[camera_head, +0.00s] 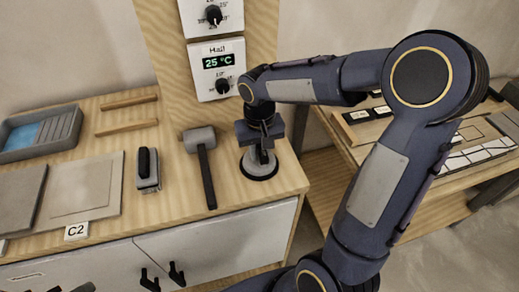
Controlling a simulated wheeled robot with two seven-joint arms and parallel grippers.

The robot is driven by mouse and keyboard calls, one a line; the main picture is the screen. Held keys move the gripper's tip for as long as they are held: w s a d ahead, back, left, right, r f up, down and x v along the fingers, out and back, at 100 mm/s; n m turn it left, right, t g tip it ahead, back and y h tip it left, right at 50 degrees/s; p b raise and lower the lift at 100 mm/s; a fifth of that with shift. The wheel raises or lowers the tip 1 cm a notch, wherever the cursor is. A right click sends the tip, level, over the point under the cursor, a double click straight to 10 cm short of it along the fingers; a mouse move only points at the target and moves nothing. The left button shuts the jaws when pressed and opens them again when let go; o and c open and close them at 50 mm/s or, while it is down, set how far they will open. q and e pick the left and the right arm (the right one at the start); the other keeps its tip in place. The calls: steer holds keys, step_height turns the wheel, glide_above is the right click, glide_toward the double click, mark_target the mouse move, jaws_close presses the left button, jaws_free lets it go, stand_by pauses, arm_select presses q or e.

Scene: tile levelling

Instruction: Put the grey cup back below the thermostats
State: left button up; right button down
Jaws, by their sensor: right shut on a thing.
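The grey cup (259,166) is a round suction cup with a dark rim. It stands upright at the right end of the wooden worktop, below and right of the thermostats. My right gripper (262,146) points down and is shut on its top. The cup appears to be on or just above the worktop; I cannot tell which. The lower thermostat (217,68) is labelled Hall and reads 25 °C. The upper thermostat (211,17) is cut off by the top edge. Both are on an upright wooden panel. I cannot make out my left gripper.
A mallet (203,158) and a small grey tool with a black handle (148,168) lie left of the cup. Grey tiles (86,187), wooden strips (127,127) and a blue-grey tray (41,134) are further left. A second table (390,158) stands at the right behind my arm.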

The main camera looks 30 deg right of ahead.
steer(key=c, duration=1.3)
jaws_free()
step_height(320, 180, up, 12)
steer(key=shift+p, duration=0.45)
steer(key=s+a+f+t+y, duration=0.1)
steer(key=s+t, duration=0.1)
steer(key=s, duration=0.3)
steer(key=s+a+f+t+y, duration=0.1)
steer(key=s+f, duration=0.1)
steer(key=s, duration=0.4)
steer(key=s+a+f+n+t+y, duration=0.1)
steer(key=s+a+f+t, duration=0.1)
steer(key=s, duration=0.4)
steer(key=shift+a+f+t+y, duration=0.1)
steer(key=shift+f+t+y, duration=0.05)
steer(key=shift+t+y, duration=0.2)
